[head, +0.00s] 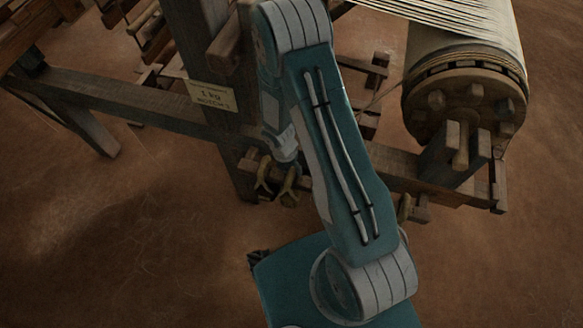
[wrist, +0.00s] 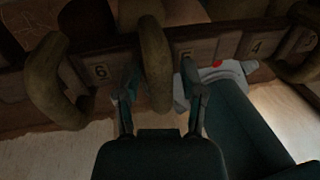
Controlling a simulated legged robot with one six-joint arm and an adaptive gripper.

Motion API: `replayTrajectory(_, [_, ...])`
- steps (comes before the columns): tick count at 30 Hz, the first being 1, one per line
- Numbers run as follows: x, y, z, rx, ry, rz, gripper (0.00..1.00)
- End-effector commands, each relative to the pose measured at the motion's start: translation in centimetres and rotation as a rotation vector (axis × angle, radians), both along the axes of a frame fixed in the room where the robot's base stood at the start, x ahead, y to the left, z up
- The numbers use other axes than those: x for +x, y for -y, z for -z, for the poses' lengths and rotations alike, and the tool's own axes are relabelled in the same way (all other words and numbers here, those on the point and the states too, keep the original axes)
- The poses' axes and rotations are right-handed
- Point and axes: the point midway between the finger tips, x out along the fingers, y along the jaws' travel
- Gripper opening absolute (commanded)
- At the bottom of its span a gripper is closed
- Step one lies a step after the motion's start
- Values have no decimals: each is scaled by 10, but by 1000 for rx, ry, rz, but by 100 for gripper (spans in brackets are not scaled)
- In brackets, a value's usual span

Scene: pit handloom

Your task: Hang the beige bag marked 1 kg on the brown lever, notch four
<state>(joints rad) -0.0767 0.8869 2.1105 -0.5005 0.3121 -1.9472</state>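A brown wooden lever (wrist: 228,46) crosses the wrist view, with number plates 6, 5, 4 and a partly seen one at the right. A thick tan loop (wrist: 154,62) stands over the lever between plates 6 and 5. My gripper (wrist: 160,92) is open, one finger on each side of this loop; contact is unclear. Two more loops show, one at the left (wrist: 45,85) and one at the right (wrist: 298,70). In the head view, my arm covers the gripper, and yellowish loops (head: 264,178) show below it. I cannot make out a beige bag marked 1 kg.
A small sign (head: 211,97) on the dark loom post reads 1 kg and a notch number too blurred to be sure of. The cloth roller (head: 462,88) stands at the right on the loom frame. The brown floor (head: 120,250) is clear at the front left.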

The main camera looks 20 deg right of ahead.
Motion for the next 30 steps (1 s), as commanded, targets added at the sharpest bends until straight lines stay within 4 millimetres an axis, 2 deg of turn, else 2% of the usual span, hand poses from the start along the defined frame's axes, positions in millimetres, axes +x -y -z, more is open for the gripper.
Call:
replayTrajectory(11, [-1,0,-1,-1,-1,0,72])
replayTrajectory(14, [1,-1,-7,-1,0,0,72])
replayTrajectory(17, [3,-3,-20,-2,4,0,72])
replayTrajectory(30, [14,-17,-100,-1,3,0,72])
